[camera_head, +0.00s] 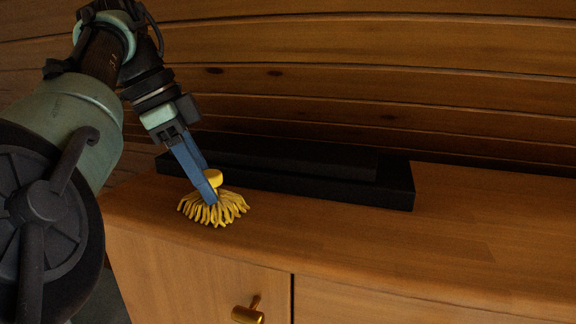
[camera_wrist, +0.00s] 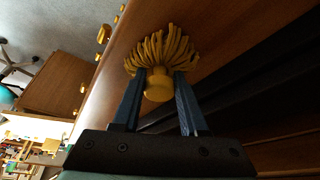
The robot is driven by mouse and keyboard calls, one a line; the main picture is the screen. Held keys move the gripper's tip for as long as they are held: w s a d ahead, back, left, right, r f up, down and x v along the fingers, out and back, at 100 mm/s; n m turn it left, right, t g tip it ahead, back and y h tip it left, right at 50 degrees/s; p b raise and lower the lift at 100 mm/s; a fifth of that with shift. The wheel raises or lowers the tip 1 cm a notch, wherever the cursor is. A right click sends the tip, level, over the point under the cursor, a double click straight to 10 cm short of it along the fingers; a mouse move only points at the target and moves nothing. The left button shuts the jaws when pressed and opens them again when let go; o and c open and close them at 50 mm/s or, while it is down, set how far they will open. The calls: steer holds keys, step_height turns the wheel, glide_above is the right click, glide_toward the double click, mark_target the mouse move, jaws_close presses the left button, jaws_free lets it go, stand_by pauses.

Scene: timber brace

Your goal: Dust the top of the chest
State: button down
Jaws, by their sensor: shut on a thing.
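A yellow duster (camera_head: 213,207) with a round knob and a fringe of strands is at the left part of the chest top. My gripper (camera_head: 211,190) is shut on its knob from above, with blue fingers on either side. The strands spread out and appear to rest on the wood. In the wrist view the duster (camera_wrist: 160,56) sits between the two blue fingertips (camera_wrist: 160,84). Part of the top's left end is hidden by my arm.
A long black stepped block (camera_head: 330,182) lies along the back of the chest top, close behind the duster. A plank wall (camera_head: 400,85) rises behind. A brass handle (camera_head: 248,312) sticks out of the chest front. The top is clear to the right.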

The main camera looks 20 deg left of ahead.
mark_target(193, 197)
steer(key=shift+s+a+p, duration=0.2)
steer(key=shift+a+p, duration=1.5)
steer(key=shift+p, duration=1)
steer(key=shift+a+f+p, duration=0.25)
steer(key=shift+a+p, duration=0.05)
steer(key=shift+p, duration=0.2)
steer(key=shift+r, duration=0.1)
step_height(193, 197, up, 6)
steer(key=p, duration=0.6)
steer(key=shift+w+r, duration=0.1)
